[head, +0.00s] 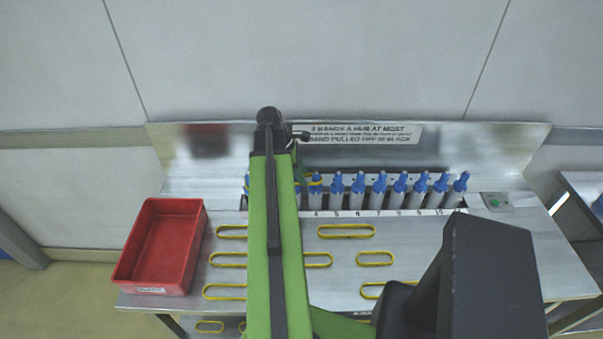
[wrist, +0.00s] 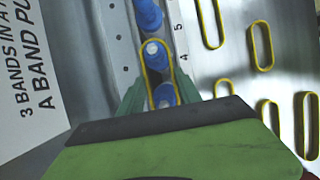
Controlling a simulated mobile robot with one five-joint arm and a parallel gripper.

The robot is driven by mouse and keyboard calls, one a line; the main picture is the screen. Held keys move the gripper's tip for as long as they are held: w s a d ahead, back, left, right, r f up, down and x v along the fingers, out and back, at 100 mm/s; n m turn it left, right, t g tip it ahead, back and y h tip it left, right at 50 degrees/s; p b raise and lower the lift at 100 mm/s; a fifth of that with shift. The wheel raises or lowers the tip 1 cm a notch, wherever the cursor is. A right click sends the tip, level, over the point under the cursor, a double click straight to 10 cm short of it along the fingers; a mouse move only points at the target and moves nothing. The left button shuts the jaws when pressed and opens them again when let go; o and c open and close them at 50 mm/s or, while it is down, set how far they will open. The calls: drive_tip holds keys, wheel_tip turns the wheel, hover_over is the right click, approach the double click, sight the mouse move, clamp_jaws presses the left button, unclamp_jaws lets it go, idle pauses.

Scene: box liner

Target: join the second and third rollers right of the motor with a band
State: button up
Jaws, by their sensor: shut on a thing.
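A row of upright grey rollers with blue hubs (head: 379,182) stands along the back of the bench, numbered up to 10 at the right. My arm hides the left part of the row in the head view, and I cannot make out the motor. In the wrist view, my gripper (wrist: 161,77) is over the row, its green fingers either side of the hubs, shut on a yellow band (wrist: 146,66). The band loops around the hub by number 4 (wrist: 155,54) and reaches toward the hub nearer the gripper (wrist: 165,95). I cannot tell whether it sits down on them.
Several loose yellow bands (head: 346,231) lie flat on the metal bench (head: 430,250). A red bin (head: 160,245) stands at the left. A backboard with a printed sign (head: 365,134) rises close behind the rollers. A green button (head: 494,203) is at the right.

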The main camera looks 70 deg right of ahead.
drive_tip(key=o, duration=1.4)
drive_tip(key=shift+r, duration=0.1)
drive_tip(key=shift+w+r+p, duration=0.1)
drive_tip(key=shift+r+p, duration=0.3)
drive_tip(key=shift+p, duration=0.1)
drive_tip(key=p+v, duration=1.5)
drive_tip(key=v, duration=0.1)
drive_tip(key=shift+r, duration=0.25)
drive_tip(key=shift+w, duration=0.1)
